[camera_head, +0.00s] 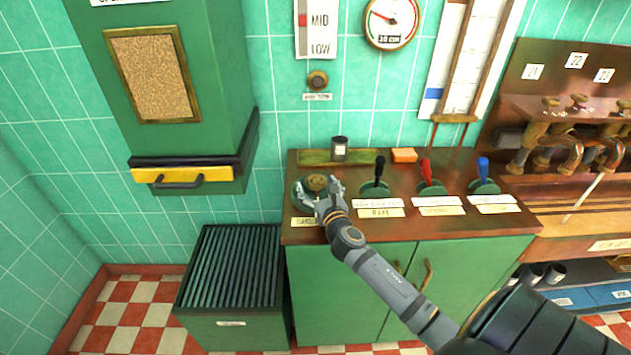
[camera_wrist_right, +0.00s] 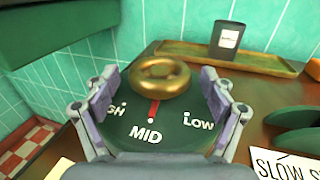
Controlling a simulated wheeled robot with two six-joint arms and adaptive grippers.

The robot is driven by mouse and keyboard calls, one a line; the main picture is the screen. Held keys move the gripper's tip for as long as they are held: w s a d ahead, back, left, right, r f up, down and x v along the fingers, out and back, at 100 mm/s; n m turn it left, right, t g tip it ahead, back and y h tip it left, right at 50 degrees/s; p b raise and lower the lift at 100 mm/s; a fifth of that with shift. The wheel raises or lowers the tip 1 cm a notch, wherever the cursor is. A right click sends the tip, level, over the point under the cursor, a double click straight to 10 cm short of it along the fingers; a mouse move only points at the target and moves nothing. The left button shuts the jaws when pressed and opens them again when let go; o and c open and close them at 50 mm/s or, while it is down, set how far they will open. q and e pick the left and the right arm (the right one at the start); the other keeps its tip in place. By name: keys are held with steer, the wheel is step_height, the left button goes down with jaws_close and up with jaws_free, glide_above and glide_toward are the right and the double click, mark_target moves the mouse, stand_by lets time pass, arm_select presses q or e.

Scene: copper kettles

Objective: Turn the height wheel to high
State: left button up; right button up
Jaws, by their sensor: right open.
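The height wheel is a brass ring knob (camera_wrist_right: 160,77) on a dark green dial (camera_wrist_right: 150,113) marked HIGH at left, MID in front and LOW at right; part of HIGH is hidden. Its red pointer points at MID. The wheel (camera_head: 316,182) sits at the left end of the counter in the head view. My right gripper (camera_wrist_right: 157,86) is open, with one finger on each side of the wheel and visible gaps to the brass. It also shows over the dial in the head view (camera_head: 319,188). My left gripper is not in view.
Black, red and blue levers (camera_head: 426,170) stand right of the wheel. A dark cup (camera_head: 339,148) on a tray is behind it. A wall gauge (camera_head: 317,30) shows MID and LOW, its red mark beside MID. A green slatted box (camera_head: 234,268) stands on the floor at left.

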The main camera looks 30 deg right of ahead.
steer(key=shift+w+d, duration=0.15)
steer(key=shift+w, duration=0.45)
steer(key=c, duration=1.2)
